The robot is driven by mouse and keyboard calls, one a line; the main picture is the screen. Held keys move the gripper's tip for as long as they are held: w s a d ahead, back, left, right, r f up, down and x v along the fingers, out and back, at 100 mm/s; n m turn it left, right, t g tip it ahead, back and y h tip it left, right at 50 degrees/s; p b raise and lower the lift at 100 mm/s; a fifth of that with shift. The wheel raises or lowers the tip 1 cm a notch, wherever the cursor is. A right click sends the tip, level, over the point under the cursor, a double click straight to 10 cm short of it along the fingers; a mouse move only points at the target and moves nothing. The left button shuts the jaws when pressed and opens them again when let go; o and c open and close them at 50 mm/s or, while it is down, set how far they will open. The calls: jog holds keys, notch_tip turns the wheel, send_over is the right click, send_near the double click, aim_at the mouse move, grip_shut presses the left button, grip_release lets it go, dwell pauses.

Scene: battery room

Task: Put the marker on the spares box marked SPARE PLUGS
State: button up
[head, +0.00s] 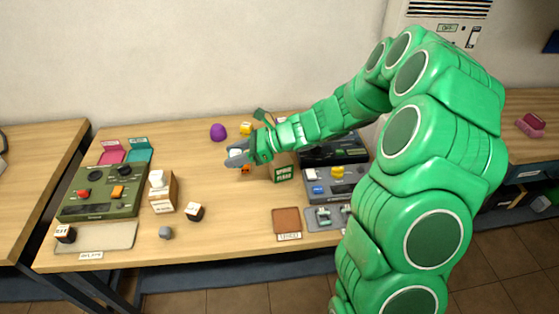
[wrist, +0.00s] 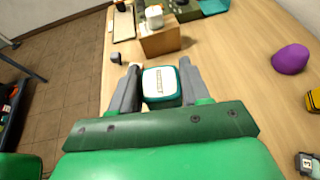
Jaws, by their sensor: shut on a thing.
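My gripper (head: 238,156) is shut on a teal block with a white labelled top (wrist: 160,82), which looks like the marker. In the wrist view the block sits between both fingers (wrist: 159,72); its label is too small to read. The gripper is over the middle of the table. A cardboard box with a green label (head: 283,174) stands just right of the gripper; its label seems to start with SPARE, the second word unclear. Another cardboard box (head: 164,195) with a white label, unreadable, stands to the left with a white block (head: 157,179) on top; it also shows in the wrist view (wrist: 160,42).
A green device (head: 100,207) stands at the left, and grey and black devices (head: 345,196) at the right. A purple dome (head: 218,132) and a yellow block (head: 246,128) are at the back. A black-and-white cube (head: 195,212) and a grey knob (head: 166,233) lie in front.

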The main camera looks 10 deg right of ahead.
jog(key=s+d+r+m+t+h, duration=0.1)
jog(key=s+d+r+m+t, duration=0.15)
jog(key=d, duration=0.45)
jog(key=s+d+r+m+t, duration=0.1)
jog(key=s+d+r, duration=0.25)
jog(key=d, duration=0.45)
send_over(281, 161)
jog(key=f, duration=0.6)
jog(key=s+f, duration=0.1)
jog(key=f, duration=0.2)
jog(key=shift+f, duration=0.25)
jog(key=shift+w+f, duration=0.6)
jog(key=shift+f, duration=1.5)
jog(key=o, duration=1.1)
jog(key=shift+f, duration=0.1)
jog(key=shift+c, duration=0.2)
